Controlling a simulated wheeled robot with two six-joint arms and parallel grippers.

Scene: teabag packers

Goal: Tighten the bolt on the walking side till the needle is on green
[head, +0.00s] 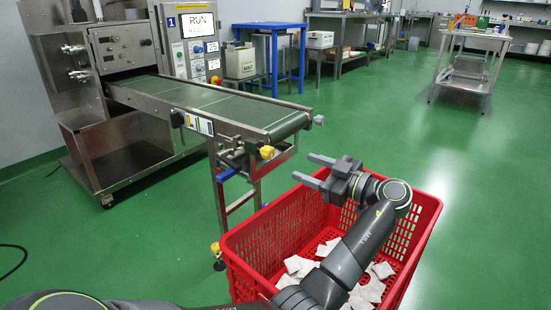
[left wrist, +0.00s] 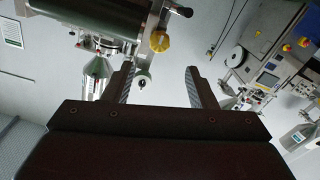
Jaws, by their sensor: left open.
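The conveyor (head: 235,105) ends just left of my left gripper (head: 304,166). A pale bolt head or knob (head: 318,120) sticks out at the right corner of its end. A yellow knob (head: 267,152) sits under the near side of the end. A label plate with coloured bands (head: 199,124) is on the near side rail; a needle is too small to read. My left gripper is open and empty, apart from the conveyor end, fingers pointing left. In the left wrist view, the yellow knob (left wrist: 158,41) shows beyond the open fingers (left wrist: 159,69). My right gripper is out of view.
A red crate (head: 424,222) with several white teabags (head: 297,264) stands under my left arm. The steel machine cabinet (head: 180,45) with a RUN sign is behind the conveyor. A steel cart (head: 465,80) stands far right. Green floor is clear between.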

